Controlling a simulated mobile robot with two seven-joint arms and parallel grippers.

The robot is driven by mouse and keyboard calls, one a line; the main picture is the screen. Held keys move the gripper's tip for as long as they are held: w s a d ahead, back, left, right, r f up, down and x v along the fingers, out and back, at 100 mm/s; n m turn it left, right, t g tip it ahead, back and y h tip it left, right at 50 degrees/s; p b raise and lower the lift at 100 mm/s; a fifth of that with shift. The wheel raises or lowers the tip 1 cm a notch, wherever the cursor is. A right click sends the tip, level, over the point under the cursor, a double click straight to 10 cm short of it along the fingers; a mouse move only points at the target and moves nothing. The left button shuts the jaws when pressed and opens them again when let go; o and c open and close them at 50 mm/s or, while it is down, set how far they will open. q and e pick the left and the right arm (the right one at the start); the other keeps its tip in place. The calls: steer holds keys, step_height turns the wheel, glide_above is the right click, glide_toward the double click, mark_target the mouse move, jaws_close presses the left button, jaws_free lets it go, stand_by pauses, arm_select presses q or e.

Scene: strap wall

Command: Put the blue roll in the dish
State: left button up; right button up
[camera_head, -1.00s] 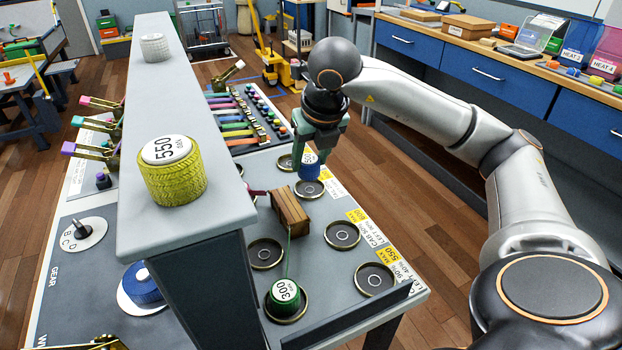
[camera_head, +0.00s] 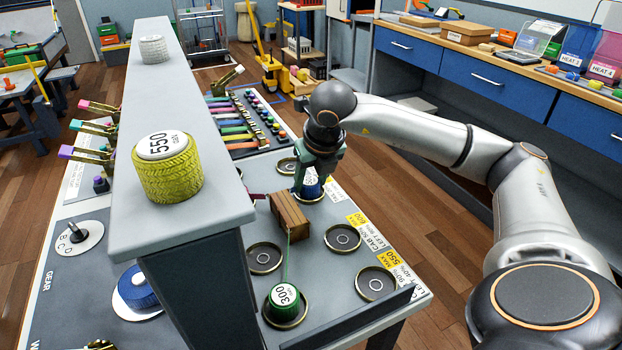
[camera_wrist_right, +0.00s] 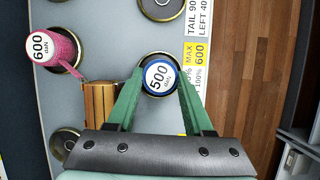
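The blue roll (camera_head: 312,183), with a white top marked 500, is upright between the green fingers of my right gripper (camera_head: 310,180). In the right wrist view the blue roll (camera_wrist_right: 160,76) has a finger of my right gripper (camera_wrist_right: 160,80) close against each side. The dish (camera_head: 313,198), a dark round one with a brassy rim, is directly under the roll, which appears down inside it. The fingers hide part of the roll and rim, so I cannot tell whether it touches the bottom. My left gripper is not in view.
A wooden block (camera_head: 289,216) stands close left of the dish. A green roll marked 300 (camera_head: 284,297) sits in a front dish. Empty dishes (camera_head: 342,238) lie nearby. A grey wall top (camera_head: 175,110) bears a yellow roll (camera_head: 168,172). Another blue roll (camera_head: 138,288) is left of the wall.

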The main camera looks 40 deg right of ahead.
steer(key=o, duration=0.4)
steer(key=shift+o, duration=0.2)
steer(key=shift+r, duration=0.1)
steer(key=shift+r+p, duration=0.2)
steer(key=shift+p, duration=0.1)
steer(key=p+v, duration=0.1)
steer(key=v, duration=1)
steer(key=shift+r+p, duration=0.3)
steer(key=shift+r, duration=0.05)
steer(key=shift+s, duration=0.15)
